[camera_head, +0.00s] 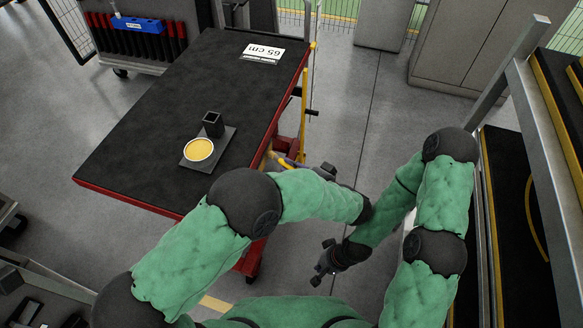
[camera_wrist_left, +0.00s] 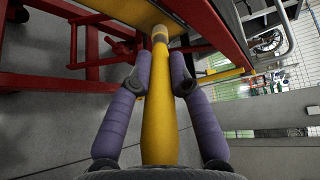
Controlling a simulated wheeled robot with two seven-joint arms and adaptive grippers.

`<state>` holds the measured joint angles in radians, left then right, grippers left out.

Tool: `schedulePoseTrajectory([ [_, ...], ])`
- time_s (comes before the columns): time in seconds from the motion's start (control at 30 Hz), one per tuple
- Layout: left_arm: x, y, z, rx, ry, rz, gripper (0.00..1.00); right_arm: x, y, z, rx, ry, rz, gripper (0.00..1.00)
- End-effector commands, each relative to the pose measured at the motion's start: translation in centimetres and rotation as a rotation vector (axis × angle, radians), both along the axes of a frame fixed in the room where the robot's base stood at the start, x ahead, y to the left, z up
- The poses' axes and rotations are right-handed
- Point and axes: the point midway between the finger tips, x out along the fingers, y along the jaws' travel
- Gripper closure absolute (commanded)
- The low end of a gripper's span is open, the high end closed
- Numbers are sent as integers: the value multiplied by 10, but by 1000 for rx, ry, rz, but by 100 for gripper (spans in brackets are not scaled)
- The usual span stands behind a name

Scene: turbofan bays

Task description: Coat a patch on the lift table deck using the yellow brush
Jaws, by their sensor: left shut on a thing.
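The lift table has a black deck (camera_head: 230,85) with a red edge, and no coated patch shows on it. An open tin of yellow coating (camera_head: 199,149) stands on a dark tray (camera_head: 191,166) beside a black square holder (camera_head: 213,120). My left gripper (camera_head: 284,160) is low beside the table's right side, partly behind my arm. In the left wrist view its purple fingers (camera_wrist_left: 159,75) are shut on the yellow brush (camera_wrist_left: 158,115). The brush points away, its tip close to the table's underframe. My right gripper (camera_head: 324,272) is low over the floor, its jaws unclear.
A 65 cm sign (camera_head: 262,52) lies at the deck's far end. A yellow rail (camera_head: 304,100) runs along the table's right side. A tool cart (camera_head: 140,45) stands behind left, grey cabinets (camera_head: 470,45) behind right, and a rack (camera_head: 540,140) at right. Much of the deck is bare.

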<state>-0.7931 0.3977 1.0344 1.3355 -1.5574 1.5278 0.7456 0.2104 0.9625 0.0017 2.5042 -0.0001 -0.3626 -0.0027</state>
Motion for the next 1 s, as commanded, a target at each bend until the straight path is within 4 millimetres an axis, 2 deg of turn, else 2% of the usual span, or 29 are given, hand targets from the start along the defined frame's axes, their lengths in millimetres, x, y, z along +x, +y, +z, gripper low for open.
schedulePoseTrajectory([
  [0.1,-8,-2,1,0,-3,-9,100,-5,4,2,3,5,14,100],
  [0.4,-30,6,-1,4,1,-12,100,1,3,5,0,-4,11,100],
  [0.67,-37,10,0,2,-1,-8,100,0,2,6,0,-2,9,100],
  [1.0,-60,19,1,1,-1,-7,100,0,2,10,0,-2,8,100],
])
